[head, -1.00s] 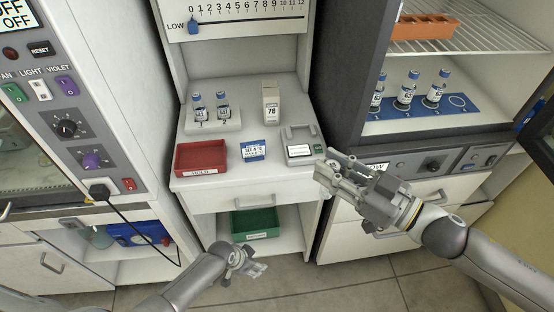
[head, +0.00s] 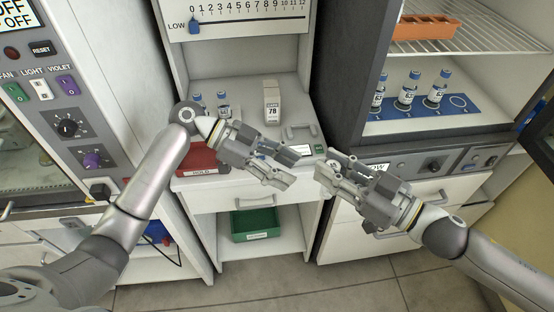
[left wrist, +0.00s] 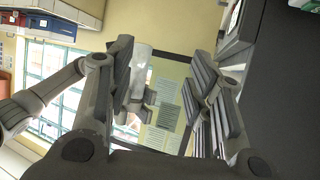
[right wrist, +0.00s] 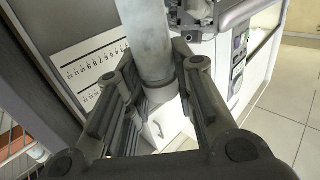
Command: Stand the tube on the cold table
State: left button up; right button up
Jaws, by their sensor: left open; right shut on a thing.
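My right gripper (head: 328,168) is shut on the tube, held above the front right edge of the white bench. My left gripper (head: 290,168) is open and empty, facing the right gripper across a small gap. Its fingers frame the left wrist view (left wrist: 165,85). The right fingers frame the right wrist view (right wrist: 162,85). Two blue-capped tubes (head: 222,101) stand on the bench at the back left. No readable label shows which surface is the cold table.
A white box marked 78 (head: 271,102) and a grey device (head: 299,132) stand on the bench. A red tray (head: 200,160) is partly behind my left arm. Three tubes stand on a blue rack (head: 388,107) with one empty ring. A green bin (head: 255,224) sits below.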

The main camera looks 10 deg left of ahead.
pick_arm(q)
jog(key=shift+m+g+h, duration=0.3)
jog(key=shift+m+g, duration=0.1)
jog(key=shift+m, duration=0.1)
jog(key=d, duration=0.3)
jog(key=s+d, duration=0.1)
jog(key=d, duration=0.2)
jog(key=s+d+f, duration=0.1)
jog(key=d, duration=0.3)
jog(key=shift+s+f, duration=0.1)
jog(key=shift+s, duration=0.1)
jog(key=shift+c, duration=0.5)
grip_shut()
pick_arm(e)
jog(key=o, duration=1)
jog(key=shift+s+d, duration=0.1)
